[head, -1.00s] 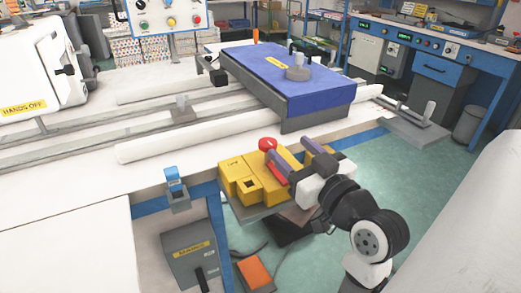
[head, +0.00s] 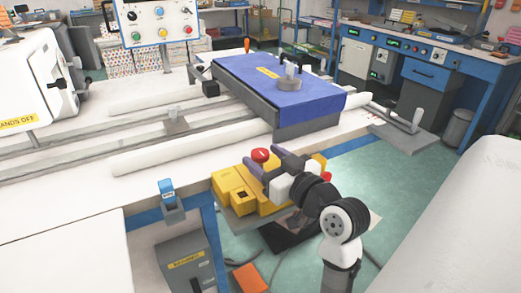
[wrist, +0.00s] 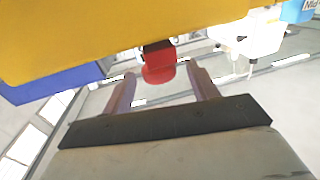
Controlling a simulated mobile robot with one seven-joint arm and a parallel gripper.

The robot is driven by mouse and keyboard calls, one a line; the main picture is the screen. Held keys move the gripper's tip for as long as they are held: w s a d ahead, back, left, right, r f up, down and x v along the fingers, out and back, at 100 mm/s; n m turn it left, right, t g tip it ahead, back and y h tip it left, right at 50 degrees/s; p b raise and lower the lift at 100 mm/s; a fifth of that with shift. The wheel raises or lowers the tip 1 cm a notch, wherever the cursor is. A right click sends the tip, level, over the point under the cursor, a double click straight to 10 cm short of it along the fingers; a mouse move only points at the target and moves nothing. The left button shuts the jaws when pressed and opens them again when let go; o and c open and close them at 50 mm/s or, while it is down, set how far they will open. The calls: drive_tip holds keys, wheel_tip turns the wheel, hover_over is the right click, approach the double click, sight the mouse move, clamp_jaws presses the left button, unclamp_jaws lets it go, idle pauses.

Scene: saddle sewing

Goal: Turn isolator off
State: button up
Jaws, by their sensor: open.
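A yellow box unit (head: 236,192) sits at the table's front edge, with a red mushroom-shaped knob (head: 260,155) on it. My gripper (head: 259,162) is open, its purple fingers near the red knob. In the wrist view, the red knob (wrist: 158,68) shows between the spread fingertips (wrist: 161,78), below a large yellow surface (wrist: 120,25); I cannot tell whether a finger touches it. A grey box (head: 184,262) with a yellow label and a black lever stands below the table at lower left. I cannot read its label clearly, nor tell which unit is the isolator.
A blue-covered block (head: 280,85) lies on the white table behind my gripper. A small blue switch (head: 167,188) is left of the yellow unit. A control panel (head: 157,22) stands at the back. Green floor (head: 400,185) is open at right.

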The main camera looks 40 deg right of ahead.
drive_tip(key=shift+w+d, duration=0.1)
drive_tip(key=shift+w, duration=1)
clamp_jaws()
